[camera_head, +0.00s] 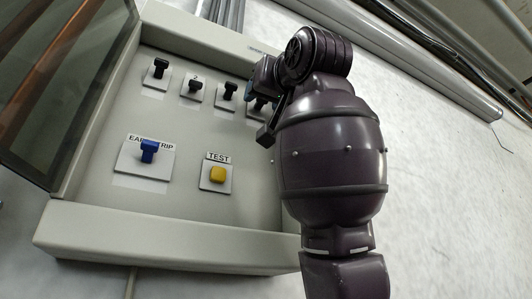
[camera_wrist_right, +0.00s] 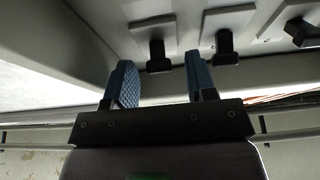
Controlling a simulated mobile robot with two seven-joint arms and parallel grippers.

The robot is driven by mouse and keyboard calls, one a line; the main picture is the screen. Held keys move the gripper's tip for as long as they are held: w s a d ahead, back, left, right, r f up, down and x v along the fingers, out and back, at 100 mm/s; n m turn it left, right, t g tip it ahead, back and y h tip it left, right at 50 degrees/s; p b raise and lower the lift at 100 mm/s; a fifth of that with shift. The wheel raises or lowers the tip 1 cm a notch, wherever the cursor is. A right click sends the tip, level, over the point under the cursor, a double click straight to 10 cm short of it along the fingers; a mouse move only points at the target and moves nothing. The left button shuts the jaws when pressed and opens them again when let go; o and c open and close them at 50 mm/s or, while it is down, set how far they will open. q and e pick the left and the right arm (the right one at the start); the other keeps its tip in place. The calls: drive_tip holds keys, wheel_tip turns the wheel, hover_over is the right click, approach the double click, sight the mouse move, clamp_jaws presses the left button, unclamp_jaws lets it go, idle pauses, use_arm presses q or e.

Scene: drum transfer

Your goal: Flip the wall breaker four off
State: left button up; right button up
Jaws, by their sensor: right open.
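The wall breaker panel (camera_head: 100,215) is a pale open box with a row of black switches along its upper part. Breaker four (camera_head: 259,104) is the rightmost switch, partly hidden behind my right gripper (camera_head: 262,92). In the right wrist view, the black lever of breaker four (camera_wrist_right: 158,56) shows between the two blue fingertips of my open gripper (camera_wrist_right: 163,80), just beyond them. No grip on the lever shows; whether a finger touches it I cannot tell. My left gripper is not in view.
Neighbouring breaker three (camera_head: 227,91) is close to the gripper; its lever (camera_wrist_right: 226,46) shows near one finger. Breakers one (camera_head: 160,69) and two (camera_head: 193,87) are further left. Below are a blue earth-trip switch (camera_head: 148,150) and a yellow test button (camera_head: 217,174). A glass door (camera_head: 60,90) stands open at left.

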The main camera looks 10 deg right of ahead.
drive_tip(key=c, duration=0.9)
drive_tip(key=t+b, duration=0.1)
drive_tip(key=f+t+b, duration=0.1)
drive_tip(key=t+y+b, duration=0.1)
drive_tip(key=shift+w+f+t, duration=0.1)
drive_tip(key=shift+f+t, duration=0.15)
drive_tip(key=shift+t, duration=0.15)
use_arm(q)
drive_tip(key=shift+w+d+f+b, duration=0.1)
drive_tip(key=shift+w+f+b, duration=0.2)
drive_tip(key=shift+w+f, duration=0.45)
